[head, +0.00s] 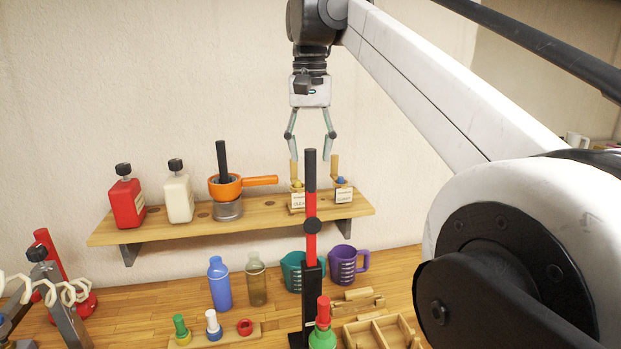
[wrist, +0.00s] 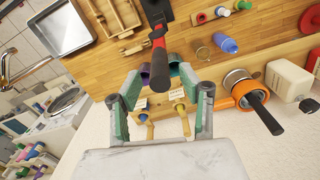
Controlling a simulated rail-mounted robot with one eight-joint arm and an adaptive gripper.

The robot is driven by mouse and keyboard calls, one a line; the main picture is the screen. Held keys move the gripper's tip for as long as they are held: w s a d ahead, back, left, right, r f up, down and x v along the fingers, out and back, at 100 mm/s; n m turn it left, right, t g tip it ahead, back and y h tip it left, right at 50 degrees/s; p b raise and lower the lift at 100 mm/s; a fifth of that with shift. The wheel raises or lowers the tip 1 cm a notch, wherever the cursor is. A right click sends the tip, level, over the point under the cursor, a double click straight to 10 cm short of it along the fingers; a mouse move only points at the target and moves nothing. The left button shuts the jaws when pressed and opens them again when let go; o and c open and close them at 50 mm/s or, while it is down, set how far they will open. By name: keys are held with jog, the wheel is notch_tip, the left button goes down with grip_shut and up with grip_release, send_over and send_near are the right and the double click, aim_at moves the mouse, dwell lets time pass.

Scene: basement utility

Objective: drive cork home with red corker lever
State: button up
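The red corker lever (head: 310,244) stands upright in the middle of the head view, with a black grip (head: 311,168) at its top and a black stand (head: 314,300) below. In the wrist view the red lever (wrist: 158,58) shows ahead of and between the fingers. My gripper (head: 310,158) is open and empty above the shelf, near the lever's top in the picture; it also shows in the wrist view (wrist: 158,77). I see no contact, and the depth between them is unclear. A green bottle with a red top (head: 322,337) is at the lower edge. I cannot make out a cork.
A wooden wall shelf (head: 265,218) holds red and white bottles, an orange pan (head: 226,188) and small labelled stands. On the bench are a blue bottle (head: 219,285), teal and purple jugs (head: 345,266), and a wooden tray (head: 378,333). A red stand (head: 52,255) is at the left.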

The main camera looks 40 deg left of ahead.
aim_at(311, 189)
jog(key=shift+f, duration=2.7)
grip_shut()
